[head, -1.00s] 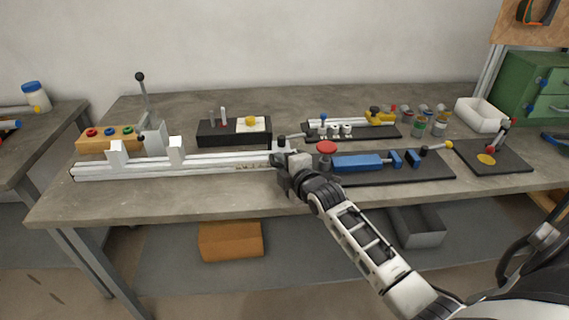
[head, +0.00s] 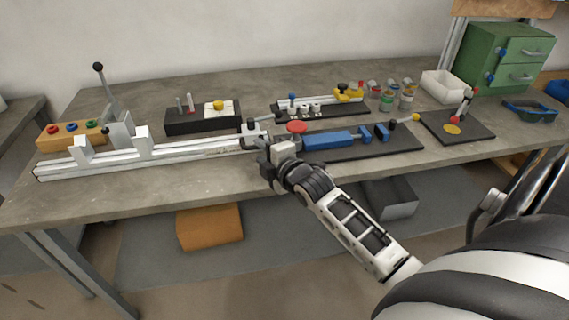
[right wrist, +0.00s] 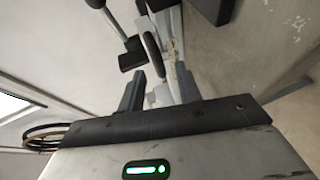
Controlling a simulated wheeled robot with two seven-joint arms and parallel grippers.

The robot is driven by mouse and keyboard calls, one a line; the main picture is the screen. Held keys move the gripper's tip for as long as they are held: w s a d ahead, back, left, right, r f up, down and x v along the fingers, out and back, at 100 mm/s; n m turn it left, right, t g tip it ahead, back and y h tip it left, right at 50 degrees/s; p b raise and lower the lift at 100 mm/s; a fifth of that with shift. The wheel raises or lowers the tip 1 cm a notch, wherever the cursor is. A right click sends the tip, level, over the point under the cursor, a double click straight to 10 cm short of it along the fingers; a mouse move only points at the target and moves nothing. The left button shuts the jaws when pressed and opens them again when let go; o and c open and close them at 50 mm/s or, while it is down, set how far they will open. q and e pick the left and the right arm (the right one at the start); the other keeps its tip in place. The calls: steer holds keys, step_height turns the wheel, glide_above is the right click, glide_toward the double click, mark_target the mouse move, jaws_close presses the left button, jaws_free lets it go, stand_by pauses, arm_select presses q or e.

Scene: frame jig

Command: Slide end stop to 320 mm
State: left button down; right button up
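The long pale rail (head: 190,160) runs along the front of the bench. Two white blocks stand on its left part. The end stop (head: 255,140), a small grey block with a dark-knobbed lever, sits near the rail's right end in the head view. My right gripper (head: 268,165) is just in front of the stop, partly overlapping the rail end. In the right wrist view its two fingers (right wrist: 160,90) are apart, with a dark oval part and pale metal visible beyond the gap. I cannot tell whether they touch anything. My left gripper is not in view.
A black plate with a blue clamp (head: 330,140) and red knob lies right of the stop. A black block (head: 190,124) stands behind the rail. A tall black-knobbed lever (head: 107,92) rises behind its left part. The bench front (head: 130,192) is clear.

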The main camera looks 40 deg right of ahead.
steer(key=v, duration=1.1)
steer(key=shift+s, duration=0.25)
steer(key=shift+r, duration=0.1)
steer(key=s+a+f+m+g+y, duration=0.2)
steer(key=s+a+f+m, duration=0.4)
steer(key=a+f, duration=0.2)
steer(key=s+a+f+m+g+y, duration=0.2)
steer(key=s+a+f+m, duration=0.4)
steer(key=a, duration=0.4)
steer(key=shift+f+m+g, duration=0.7)
steer(key=shift+f+m, duration=0.1)
steer(key=shift+f, duration=0.15)
